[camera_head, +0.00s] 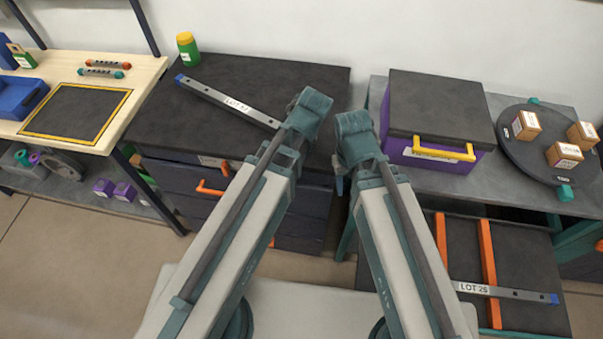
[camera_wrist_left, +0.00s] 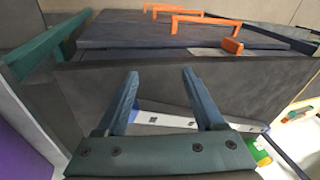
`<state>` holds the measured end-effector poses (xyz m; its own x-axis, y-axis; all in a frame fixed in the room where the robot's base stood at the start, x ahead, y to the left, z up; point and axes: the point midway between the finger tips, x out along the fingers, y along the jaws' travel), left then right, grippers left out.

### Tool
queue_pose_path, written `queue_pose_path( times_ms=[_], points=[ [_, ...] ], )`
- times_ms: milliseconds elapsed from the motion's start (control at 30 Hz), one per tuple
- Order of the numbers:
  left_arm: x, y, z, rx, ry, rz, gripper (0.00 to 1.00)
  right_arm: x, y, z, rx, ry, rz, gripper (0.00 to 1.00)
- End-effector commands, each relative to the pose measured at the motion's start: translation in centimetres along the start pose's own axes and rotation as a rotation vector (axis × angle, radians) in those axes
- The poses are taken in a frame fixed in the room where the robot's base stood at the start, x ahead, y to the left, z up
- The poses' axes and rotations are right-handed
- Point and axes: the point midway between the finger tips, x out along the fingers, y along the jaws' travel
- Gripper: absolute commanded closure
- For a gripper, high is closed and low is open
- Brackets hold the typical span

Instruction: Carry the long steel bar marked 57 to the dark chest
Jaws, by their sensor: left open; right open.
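A long steel bar (camera_head: 228,102) with blue ends lies on the dark chest's (camera_head: 300,75) top. Its label reads LOT and a number that seems to end in 7; my left arm covers its right end. In the left wrist view the bar (camera_wrist_left: 165,118) shows beyond the open, empty fingers of my left gripper (camera_wrist_left: 160,77). In the head view that gripper is hidden behind its arm. My right gripper (camera_head: 340,185) is open, mostly hidden by its own arm, near the gap between chest and grey table. The chest's front has orange handles (camera_head: 212,188).
A purple box (camera_head: 440,105) and round tray (camera_head: 508,150) with cartons stand on the grey table. A green jar (camera_head: 188,48) stands at the chest's back left.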

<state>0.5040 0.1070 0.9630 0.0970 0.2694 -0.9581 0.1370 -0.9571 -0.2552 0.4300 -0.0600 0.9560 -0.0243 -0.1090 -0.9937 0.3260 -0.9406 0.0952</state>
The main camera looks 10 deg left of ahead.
Motion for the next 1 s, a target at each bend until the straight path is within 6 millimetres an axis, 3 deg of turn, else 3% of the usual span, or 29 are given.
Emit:
queue_pose_path(
  times_ms=[33,100,300,900,933,1000],
  points=[
    [-0.3,0.8,2.4,0.101,-0.028,0.037,0.3,0.0,0.0,0.0,0.0,0.0,0.0,0.5],
    [-0.6,1.9,4.6,0.233,-0.061,0.087,0.3,0.0,0.0,0.0,0.0,0.0,0.0,0.5],
    [-1.2,3.5,7.8,0.444,-0.103,0.171,0.3,0.0,0.0,0.0,0.0,0.0,0.0,0.5],
    [-1.2,3.7,7.9,0.463,-0.106,0.178,0.3,0.0,0.0,0.0,0.0,0.0,0.0,0.5],
    [-1.2,3.7,7.9,0.463,-0.106,0.178,0.32,0.0,0.0,0.0,0.0,0.0,0.0,0.5],
    [-1.2,3.7,7.9,0.463,-0.106,0.178,0.45,0.0,0.0,0.0,0.0,0.0,0.0,0.5]
  ],
)
